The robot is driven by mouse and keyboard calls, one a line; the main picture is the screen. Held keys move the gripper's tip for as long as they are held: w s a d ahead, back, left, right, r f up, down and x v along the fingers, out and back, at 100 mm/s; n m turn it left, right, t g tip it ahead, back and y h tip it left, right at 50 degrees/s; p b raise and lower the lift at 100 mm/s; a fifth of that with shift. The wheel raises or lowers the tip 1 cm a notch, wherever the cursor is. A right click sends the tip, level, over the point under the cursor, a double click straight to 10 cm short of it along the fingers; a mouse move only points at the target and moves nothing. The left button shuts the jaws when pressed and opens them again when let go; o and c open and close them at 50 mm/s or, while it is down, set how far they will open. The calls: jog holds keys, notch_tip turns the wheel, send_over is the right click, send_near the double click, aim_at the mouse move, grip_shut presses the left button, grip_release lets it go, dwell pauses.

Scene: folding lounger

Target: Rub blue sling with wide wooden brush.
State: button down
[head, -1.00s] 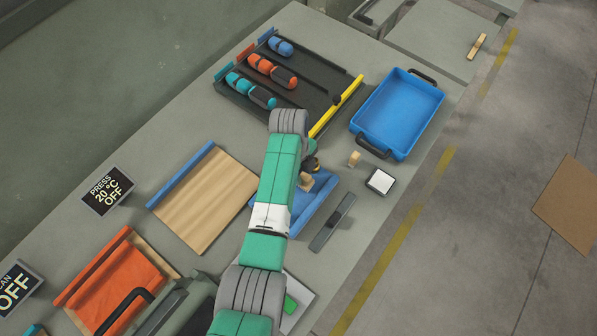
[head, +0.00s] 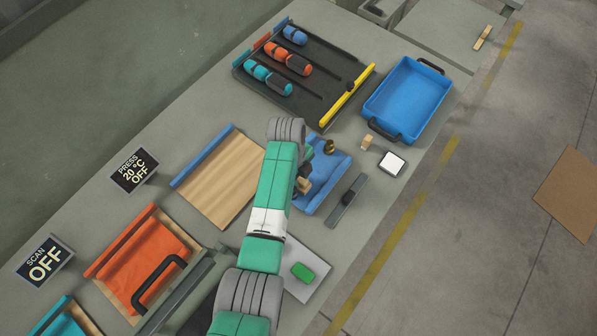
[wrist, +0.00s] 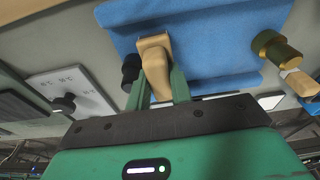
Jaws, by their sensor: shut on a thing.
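The blue sling (head: 328,184) lies on the bench to the right of my arm, which hides its left part. It fills the upper middle of the wrist view (wrist: 216,42) as a flat blue sheet. My gripper (wrist: 161,90) has its two green fingers shut on a tan wooden handle, which I take for the wide wooden brush (wrist: 154,57). The brush is over the blue sling in the wrist view and also shows beside my arm in the head view (head: 303,185). I cannot tell whether its underside touches the cloth.
A brass-coloured knob (head: 329,147) and a small wooden block (head: 366,142) stand near the sling. A dark bar (head: 347,202) and a white-topped block (head: 392,164) lie to its right. A blue tray (head: 370,122), wooden board (head: 222,182) and orange sling (head: 147,262) are around.

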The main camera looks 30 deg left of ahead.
jog(key=r, duration=0.1)
jog(key=r+p, duration=0.1)
jog(key=r, duration=0.1)
jog(key=shift+w+r, duration=0.15)
jog(key=shift+w, duration=0.15)
notch_tip(320, 180, up, 5)
jog(key=p, duration=0.4)
jog(key=shift+p, duration=0.4)
jog(key=shift+f, duration=0.2)
